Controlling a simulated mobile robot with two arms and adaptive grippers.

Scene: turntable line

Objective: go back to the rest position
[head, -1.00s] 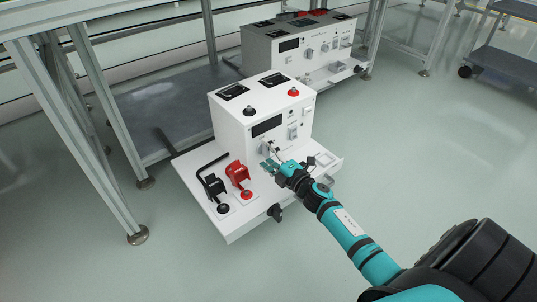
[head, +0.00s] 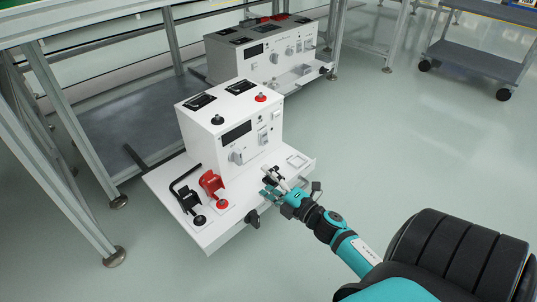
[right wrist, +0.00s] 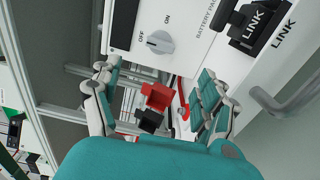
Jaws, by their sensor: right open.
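My right gripper (head: 271,183) is open and empty, above the front shelf of the white test unit (head: 205,135). In the right wrist view its two fingers (right wrist: 158,72) stand apart, with nothing gripped between them. Seen past the gap are a red clip (right wrist: 157,96) and a black clip (right wrist: 148,121). A grey OFF/ON knob (right wrist: 160,42) on the unit's face lies ahead of the fingertips, apart from them. The knob also shows in the head view (head: 236,158), up and left of the gripper. My left gripper is in neither view.
The red clip (head: 210,183) and black clip (head: 187,200) stand on the shelf's left part. A second unit (head: 260,55) stands behind. A metal frame (head: 60,130) is at left, a cart (head: 480,55) at upper right.

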